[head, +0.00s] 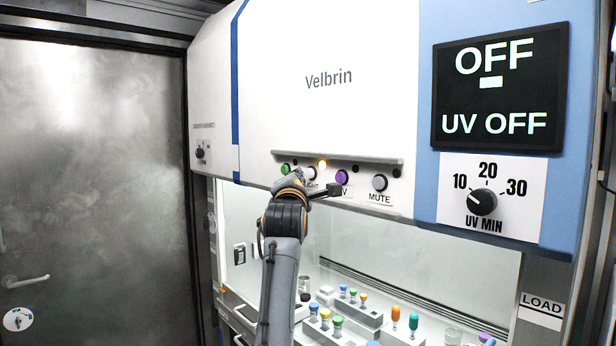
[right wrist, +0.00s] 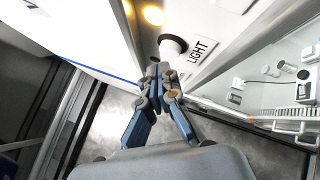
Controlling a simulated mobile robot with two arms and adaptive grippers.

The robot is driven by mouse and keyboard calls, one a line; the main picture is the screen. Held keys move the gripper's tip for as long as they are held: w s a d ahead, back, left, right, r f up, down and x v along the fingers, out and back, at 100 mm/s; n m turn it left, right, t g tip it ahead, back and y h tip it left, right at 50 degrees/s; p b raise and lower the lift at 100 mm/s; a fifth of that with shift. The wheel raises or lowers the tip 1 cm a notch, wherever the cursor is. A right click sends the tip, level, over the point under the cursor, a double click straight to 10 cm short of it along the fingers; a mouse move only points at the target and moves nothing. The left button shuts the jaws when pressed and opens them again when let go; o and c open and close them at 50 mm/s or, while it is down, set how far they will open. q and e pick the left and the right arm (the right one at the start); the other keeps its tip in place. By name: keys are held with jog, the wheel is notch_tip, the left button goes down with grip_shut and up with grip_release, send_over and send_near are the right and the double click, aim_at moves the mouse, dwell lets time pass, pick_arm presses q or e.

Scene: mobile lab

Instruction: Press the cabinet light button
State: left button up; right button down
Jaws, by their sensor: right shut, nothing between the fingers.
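The cabinet's light button (head: 312,173) is a white round knob in the button row, partly hidden by my right gripper (head: 303,178). In the right wrist view the button (right wrist: 172,46) shows beside its LIGHT label (right wrist: 198,49). The right gripper's closed fingertips (right wrist: 158,74) are right at the button's edge, with nothing between them. I cannot tell whether they touch it. My left gripper is out of view.
A green button (head: 286,169) is to the left, a purple button (head: 342,177) and the grey MUTE button (head: 380,183) to the right. The display (head: 498,90) reads OFF and UV OFF. A UV timer dial (head: 482,202) sits below it. Coloured-cap vials (head: 395,313) stand inside the cabinet.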

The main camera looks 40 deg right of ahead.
jog(key=a+b, duration=0.1)
jog(key=a, duration=0.4)
jog(key=shift+s+b, duration=0.2)
jog(key=shift+b, duration=0.2)
dwell(0.7)
